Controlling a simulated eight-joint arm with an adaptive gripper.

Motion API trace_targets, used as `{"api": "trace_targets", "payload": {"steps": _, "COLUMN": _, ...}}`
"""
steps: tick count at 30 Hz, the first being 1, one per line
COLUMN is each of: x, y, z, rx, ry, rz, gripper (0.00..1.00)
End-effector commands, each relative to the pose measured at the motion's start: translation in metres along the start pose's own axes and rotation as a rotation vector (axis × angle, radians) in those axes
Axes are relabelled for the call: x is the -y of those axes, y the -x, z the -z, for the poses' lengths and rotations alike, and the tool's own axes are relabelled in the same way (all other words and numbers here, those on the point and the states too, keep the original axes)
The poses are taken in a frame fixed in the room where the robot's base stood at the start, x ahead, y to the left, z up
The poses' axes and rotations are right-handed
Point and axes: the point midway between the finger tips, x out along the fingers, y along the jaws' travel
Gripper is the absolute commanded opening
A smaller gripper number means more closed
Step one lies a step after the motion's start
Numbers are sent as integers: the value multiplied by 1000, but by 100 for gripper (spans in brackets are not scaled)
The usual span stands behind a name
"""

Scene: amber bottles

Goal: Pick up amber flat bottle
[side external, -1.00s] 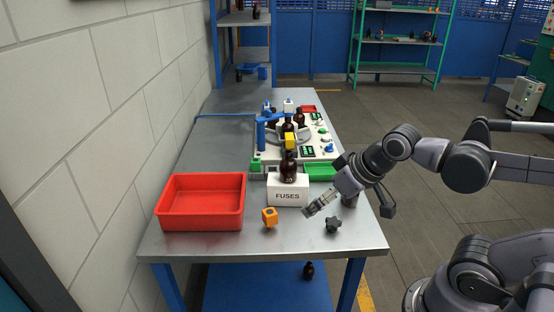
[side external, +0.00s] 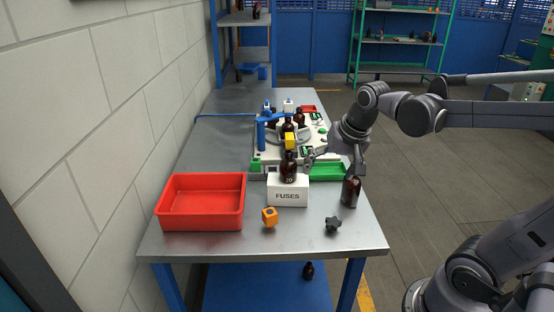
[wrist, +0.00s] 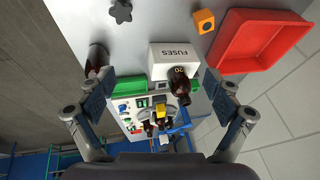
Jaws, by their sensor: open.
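An amber bottle (side external: 288,167), with a label reading 20, stands upright on the white FUSES box (side external: 288,197); the wrist view shows it (wrist: 180,85) between the fingers, nearer the right one. Another amber bottle (side external: 351,191) stands on the table at the right; it also shows in the wrist view (wrist: 97,60) by the left finger. I cannot tell for sure which one is the flat bottle. My gripper (side external: 313,157) is open and empty, right of the bottle on the box. In the wrist view its fingers (wrist: 155,80) are wide apart.
A red tray (side external: 201,225) sits at the left. An orange block (side external: 269,217) and a dark knob (side external: 333,224) lie near the front edge. Behind the box stand a green tray (side external: 328,172) and a machine (side external: 265,150) with more amber bottles and a blue post.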

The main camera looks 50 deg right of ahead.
Motion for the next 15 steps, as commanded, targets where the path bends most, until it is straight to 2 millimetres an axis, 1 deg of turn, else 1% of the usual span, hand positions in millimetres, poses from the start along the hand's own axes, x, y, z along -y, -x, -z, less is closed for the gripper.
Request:
{"api": "trace_targets", "payload": {"steps": 1, "x": -7, "y": -3, "z": 17, "rx": 19, "ry": -113, "rz": -30, "gripper": 91}}
{"api": "trace_targets", "payload": {"steps": 6, "x": -34, "y": -17, "z": 59, "rx": 77, "ry": -489, "rz": -133, "gripper": 91}}
{"api": "trace_targets", "payload": {"steps": 8, "x": -46, "y": -23, "z": 73, "rx": 93, "ry": -622, "rz": -171, "gripper": 91}}
{"api": "trace_targets", "payload": {"steps": 12, "x": -76, "y": -38, "z": 102, "rx": 122, "ry": -922, "rz": -262, "gripper": 91}}
{"api": "trace_targets", "payload": {"steps": 15, "x": -97, "y": -48, "z": 117, "rx": 135, "ry": -1099, "rz": -320, "gripper": 91}}
